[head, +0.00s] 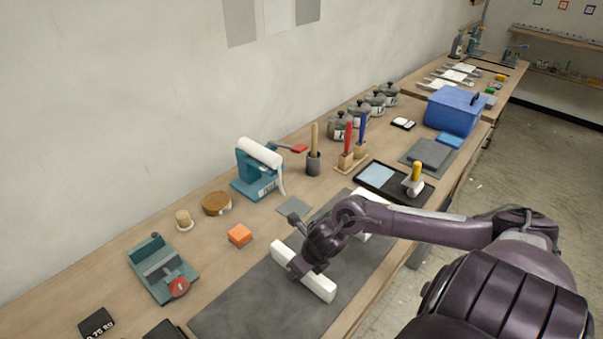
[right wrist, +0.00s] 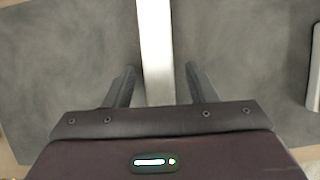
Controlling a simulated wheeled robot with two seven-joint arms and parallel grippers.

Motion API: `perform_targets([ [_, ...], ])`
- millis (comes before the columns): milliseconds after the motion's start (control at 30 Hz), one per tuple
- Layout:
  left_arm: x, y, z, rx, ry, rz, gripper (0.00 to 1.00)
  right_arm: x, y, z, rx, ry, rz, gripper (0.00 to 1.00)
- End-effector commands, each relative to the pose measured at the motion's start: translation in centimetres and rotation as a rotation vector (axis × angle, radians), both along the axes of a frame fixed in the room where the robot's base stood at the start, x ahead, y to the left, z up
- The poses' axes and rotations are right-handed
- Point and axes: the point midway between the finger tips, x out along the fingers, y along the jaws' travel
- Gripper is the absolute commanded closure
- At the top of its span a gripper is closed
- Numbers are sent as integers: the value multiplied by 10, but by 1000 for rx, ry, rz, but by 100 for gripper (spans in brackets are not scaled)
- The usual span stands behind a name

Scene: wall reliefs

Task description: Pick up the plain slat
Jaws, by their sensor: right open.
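A long white plain slat (head: 319,287) lies on the dark grey mat (head: 245,306) in the head view. My right gripper (head: 298,268) is directly over its middle, pointing down. In the right wrist view, the slat (right wrist: 155,40) runs between the two fingers of the right gripper (right wrist: 159,74), with a gap on each side. The jaws are open and hold nothing. The head view does not show clearly how high the fingertips are. My left gripper is not in view.
Another white piece (head: 368,195) is partly hidden behind my right arm; a pale piece (right wrist: 315,70) shows at the wrist view's right edge. The mat's near left part is clear.

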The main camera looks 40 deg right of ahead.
Motion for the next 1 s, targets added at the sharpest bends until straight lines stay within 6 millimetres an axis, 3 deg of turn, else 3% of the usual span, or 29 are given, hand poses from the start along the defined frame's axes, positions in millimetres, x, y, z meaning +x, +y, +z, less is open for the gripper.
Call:
perform_targets([
  [233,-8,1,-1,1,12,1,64,0,0,-1,0,0,0,52],
  [600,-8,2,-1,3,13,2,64,0,0,-1,0,-1,0,100],
  [867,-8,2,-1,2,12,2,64,1,0,2,0,-2,1,100],
  [1000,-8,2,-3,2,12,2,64,2,-1,17,-2,-6,4,100],
])
